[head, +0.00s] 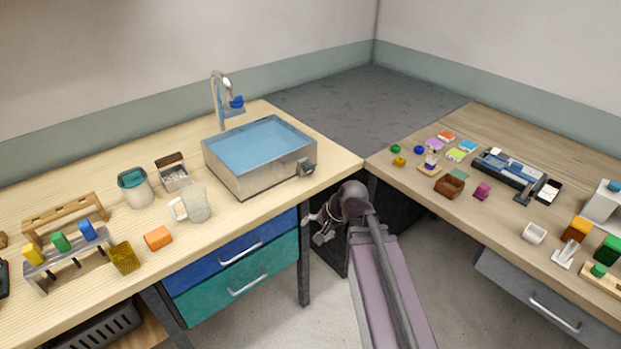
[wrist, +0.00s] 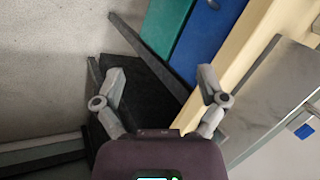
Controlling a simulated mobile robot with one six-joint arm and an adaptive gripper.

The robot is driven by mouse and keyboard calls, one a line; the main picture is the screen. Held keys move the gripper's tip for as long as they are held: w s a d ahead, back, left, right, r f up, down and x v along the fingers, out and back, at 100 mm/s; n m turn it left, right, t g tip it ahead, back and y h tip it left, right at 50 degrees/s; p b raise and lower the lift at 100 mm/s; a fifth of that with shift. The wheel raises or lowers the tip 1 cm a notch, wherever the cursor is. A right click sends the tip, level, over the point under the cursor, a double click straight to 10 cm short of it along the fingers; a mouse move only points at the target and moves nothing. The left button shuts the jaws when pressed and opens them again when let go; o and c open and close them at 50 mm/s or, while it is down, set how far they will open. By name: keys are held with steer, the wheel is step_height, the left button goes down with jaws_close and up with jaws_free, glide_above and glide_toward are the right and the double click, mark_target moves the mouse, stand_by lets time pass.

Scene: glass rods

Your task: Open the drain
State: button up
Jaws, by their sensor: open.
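The metal sink basin (head: 240,179) stands on the left counter, filled with blue water (head: 258,145). A small grey fitting (head: 307,169), which looks like the drain valve, sticks out low on its right side near the front corner. Its exact setting is too small to tell. A tap (head: 220,98) with a blue handle (head: 237,102) rises behind the basin. My gripper (head: 318,228) is open and empty, below the counter's edge and apart from the fitting. In the wrist view my gripper's fingers (wrist: 160,86) are spread, with nothing between them.
Blue (head: 240,249) and teal (head: 240,282) drawers sit under the left counter (head: 222,221), beside my gripper. A pale mug (head: 196,203) and an orange block (head: 158,238) stand left of the basin. The right counter (head: 415,174) holds many small items.

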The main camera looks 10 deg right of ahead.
steer(key=w+d+m+t+y+b, duration=0.1)
steer(key=w+m+t+y+b, duration=0.4)
steer(key=w+m, duration=0.35)
steer(key=m+t+h+b, duration=0.1)
steer(key=m+t+b, duration=0.7)
steer(key=m, duration=0.5)
glide_toward(311, 170)
steer(key=v, duration=0.3)
steer(key=shift+d+r, duration=0.2)
steer(key=shift+r, duration=0.15)
steer(key=x, duration=1.3)
steer(key=shift+w+a+f, duration=0.3)
steer(key=c, duration=1.2)
